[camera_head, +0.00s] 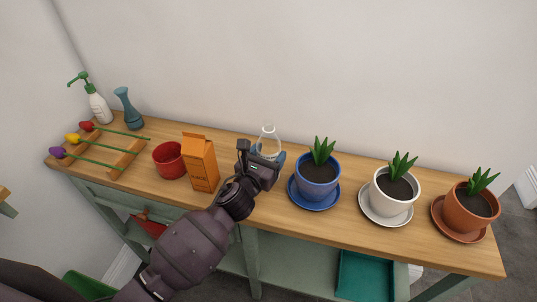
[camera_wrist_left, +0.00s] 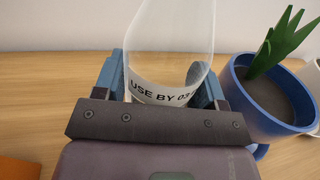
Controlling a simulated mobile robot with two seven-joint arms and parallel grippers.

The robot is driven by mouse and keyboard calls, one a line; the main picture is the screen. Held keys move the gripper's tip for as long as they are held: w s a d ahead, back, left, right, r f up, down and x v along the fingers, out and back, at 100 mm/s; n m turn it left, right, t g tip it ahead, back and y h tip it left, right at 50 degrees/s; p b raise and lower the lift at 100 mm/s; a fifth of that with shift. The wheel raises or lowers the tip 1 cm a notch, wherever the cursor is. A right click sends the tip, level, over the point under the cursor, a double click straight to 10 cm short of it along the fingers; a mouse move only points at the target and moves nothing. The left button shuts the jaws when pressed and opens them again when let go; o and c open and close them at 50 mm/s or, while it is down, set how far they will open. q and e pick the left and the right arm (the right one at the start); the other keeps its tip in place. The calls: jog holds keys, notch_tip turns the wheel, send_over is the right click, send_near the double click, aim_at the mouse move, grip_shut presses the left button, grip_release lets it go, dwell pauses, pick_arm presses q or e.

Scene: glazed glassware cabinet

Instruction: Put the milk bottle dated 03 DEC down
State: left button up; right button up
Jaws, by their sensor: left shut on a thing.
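The milk bottle (camera_head: 269,136) is clear and looks upright, between the orange carton and the blue plant pot. My left gripper (camera_head: 266,155) is shut on it, with a blue finger on each side of the bottle in the left wrist view. There the bottle (camera_wrist_left: 170,45) shows printing that reads "USE BY 03"; the rest of the date is cut off around the curve. The gripper hides the bottle's base, so I cannot tell whether it touches the wooden tabletop (camera_head: 335,228). My right gripper is not in view.
The blue pot (camera_head: 316,178) on its saucer is close on the right, then a white pot (camera_head: 390,196) and a terracotta pot (camera_head: 469,208). On the left are the orange carton (camera_head: 201,164), a red pot (camera_head: 168,160), a flower rack (camera_head: 126,158), a vase (camera_head: 130,110) and a pump bottle (camera_head: 98,107).

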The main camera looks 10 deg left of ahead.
pick_arm(q)
jog(key=o, duration=1.4)
jog(key=shift+f, duration=0.15)
